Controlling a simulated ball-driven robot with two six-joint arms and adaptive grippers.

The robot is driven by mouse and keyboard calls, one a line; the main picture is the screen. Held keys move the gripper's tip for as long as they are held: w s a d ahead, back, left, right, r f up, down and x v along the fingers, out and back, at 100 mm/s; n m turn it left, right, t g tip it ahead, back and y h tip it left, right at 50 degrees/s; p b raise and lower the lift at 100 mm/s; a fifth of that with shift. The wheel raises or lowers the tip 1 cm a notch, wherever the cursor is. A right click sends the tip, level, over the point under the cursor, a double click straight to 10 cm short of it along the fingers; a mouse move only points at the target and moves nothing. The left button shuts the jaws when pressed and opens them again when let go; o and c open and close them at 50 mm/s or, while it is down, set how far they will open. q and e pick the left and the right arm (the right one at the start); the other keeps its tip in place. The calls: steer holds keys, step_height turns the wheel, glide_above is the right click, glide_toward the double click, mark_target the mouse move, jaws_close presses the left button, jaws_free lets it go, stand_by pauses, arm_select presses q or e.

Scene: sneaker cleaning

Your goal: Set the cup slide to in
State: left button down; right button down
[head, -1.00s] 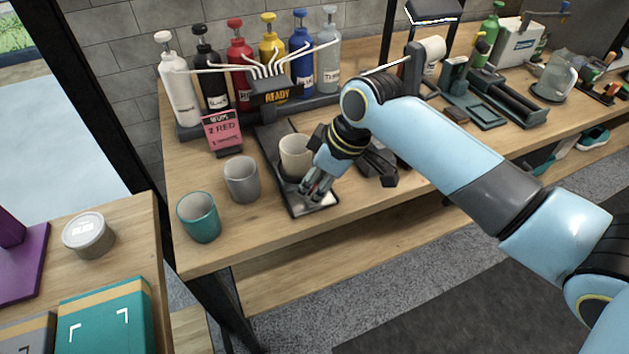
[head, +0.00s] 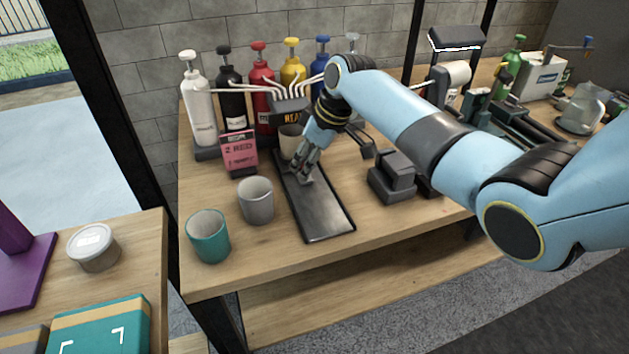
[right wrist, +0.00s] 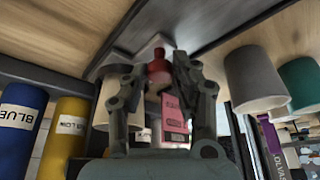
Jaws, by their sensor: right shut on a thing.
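The cup slide's long dark track (head: 322,208) lies on the wooden bench, its front stretch bare. A cream cup (head: 291,141) stands upright at the inner end of the slide, below the dispenser's spouts and partly hidden by my gripper. My right gripper (head: 302,172) is low at the slide, just in front of the cup, and shut on the slide's front part; the gripped piece itself is mostly hidden. In the right wrist view the cream cup (right wrist: 108,82) shows behind one finger. My left gripper is not in view.
A grey cup (head: 256,201) and a teal cup (head: 208,236) stand left of the track. A pink order card (head: 239,154) stands behind them. Several pump bottles line the back. A dark block (head: 392,178) sits to the right. The bench front near the track is clear.

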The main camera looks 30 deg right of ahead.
steer(key=shift+w+r, duration=0.1)
steer(key=shift+w, duration=0.05)
steer(key=c, duration=1.4)
jaws_free()
steer(key=o, duration=0.3)
steer(key=shift+w, duration=0.15)
steer(key=v, duration=1.2)
